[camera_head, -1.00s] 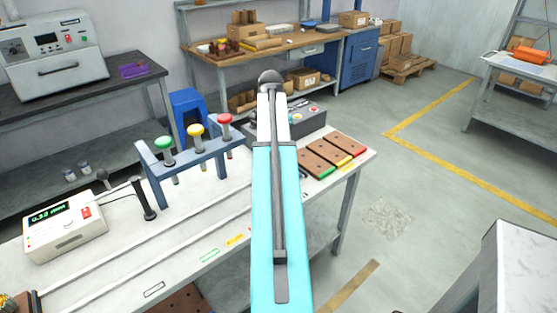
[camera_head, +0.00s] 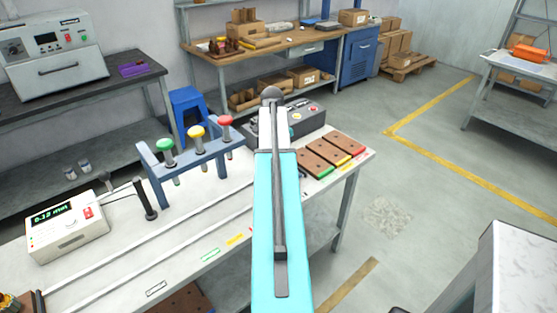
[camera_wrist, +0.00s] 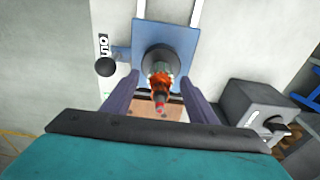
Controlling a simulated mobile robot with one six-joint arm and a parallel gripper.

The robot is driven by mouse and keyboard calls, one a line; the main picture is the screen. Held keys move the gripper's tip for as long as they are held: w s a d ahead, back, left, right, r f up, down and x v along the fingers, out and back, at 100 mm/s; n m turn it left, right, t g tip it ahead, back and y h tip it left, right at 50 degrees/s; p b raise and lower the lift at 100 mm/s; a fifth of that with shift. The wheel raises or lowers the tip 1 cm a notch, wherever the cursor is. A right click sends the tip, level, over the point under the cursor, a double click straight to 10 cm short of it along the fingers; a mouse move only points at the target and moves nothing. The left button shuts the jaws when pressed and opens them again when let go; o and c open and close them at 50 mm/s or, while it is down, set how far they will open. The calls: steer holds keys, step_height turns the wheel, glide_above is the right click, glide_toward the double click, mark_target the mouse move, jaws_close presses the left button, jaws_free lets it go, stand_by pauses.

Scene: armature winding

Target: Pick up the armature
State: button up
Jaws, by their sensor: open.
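The armature (camera_wrist: 161,82), with orange-red windings and a reddish tip, shows in the middle of the wrist view. It is seen nearly end-on, in front of a dark round holder (camera_wrist: 166,59) on a blue plate (camera_wrist: 191,42). My gripper (camera_wrist: 159,77) is open, with one finger on each side of the armature. Gaps show between the fingers and the armature. I cannot tell how deep it sits between them. In the head view my gripper is hidden and I cannot make out this armature.
The white bench (camera_head: 120,269) carries a blue stand (camera_head: 191,168) with green, yellow and red knobs, a white meter (camera_head: 67,236) and several brown plates (camera_head: 325,158). In the wrist view a dark grey box (camera_wrist: 252,105) stands at right and a round black knob (camera_wrist: 105,67) at left.

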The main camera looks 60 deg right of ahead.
steer(key=shift+c, duration=0.3)
steer(key=c, duration=1.2)
steer(key=shift+r, duration=0.15)
steer(key=shift+r+b, duration=1.05)
steer(key=shift+r, duration=3.85)
